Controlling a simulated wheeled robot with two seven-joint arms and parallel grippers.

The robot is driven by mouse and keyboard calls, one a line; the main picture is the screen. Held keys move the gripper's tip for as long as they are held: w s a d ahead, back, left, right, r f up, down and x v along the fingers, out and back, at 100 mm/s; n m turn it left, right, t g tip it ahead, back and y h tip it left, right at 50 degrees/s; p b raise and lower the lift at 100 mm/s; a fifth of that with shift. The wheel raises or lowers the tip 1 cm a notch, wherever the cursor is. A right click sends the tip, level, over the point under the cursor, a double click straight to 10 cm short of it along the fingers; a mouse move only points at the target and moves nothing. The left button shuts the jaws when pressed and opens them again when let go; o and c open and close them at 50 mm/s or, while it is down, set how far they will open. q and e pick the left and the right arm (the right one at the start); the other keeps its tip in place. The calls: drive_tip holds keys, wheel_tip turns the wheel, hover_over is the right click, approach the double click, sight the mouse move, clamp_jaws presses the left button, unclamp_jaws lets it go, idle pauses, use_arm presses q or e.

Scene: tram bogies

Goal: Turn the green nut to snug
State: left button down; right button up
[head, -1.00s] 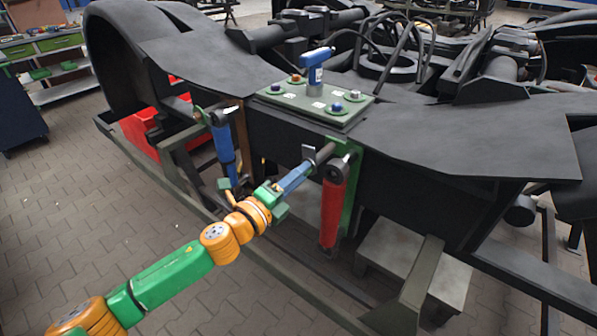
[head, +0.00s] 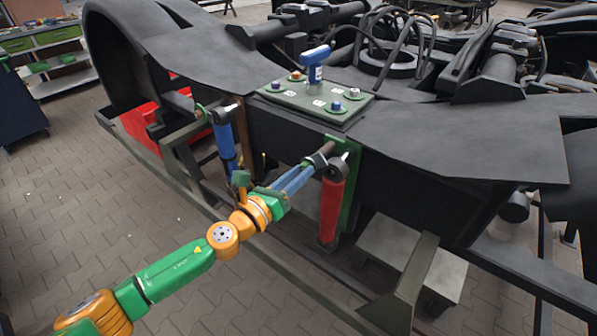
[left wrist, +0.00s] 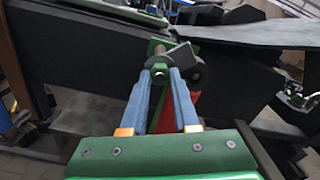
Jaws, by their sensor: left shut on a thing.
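My left gripper (head: 322,163) is at the top of the red damper (head: 332,208), beside the green bracket (head: 350,185). In the left wrist view its two blue fingers (left wrist: 160,74) close on the green nut (left wrist: 159,67). A dark pin end (left wrist: 158,50) shows just beyond the nut, and a grey block (left wrist: 182,57) lies close to its right. In the head view the nut is hidden or too small to make out at the fingertips. My right gripper is in neither view.
A blue damper (head: 224,145) hangs to the left. A grey-green plate (head: 350,118) on the bogie frame carries several coloured caps and a blue power tool (head: 316,70). A red box (head: 140,122) stands under the frame at left. Paved floor is clear at lower left.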

use_arm(q)
drive_tip(key=shift+m+p, duration=0.4)
drive_tip(key=shift+m, duration=1.9)
drive_tip(key=c, duration=0.7)
unclamp_jaws()
drive_tip(key=shift+o, duration=0.2)
drive_tip(key=v, duration=0.7)
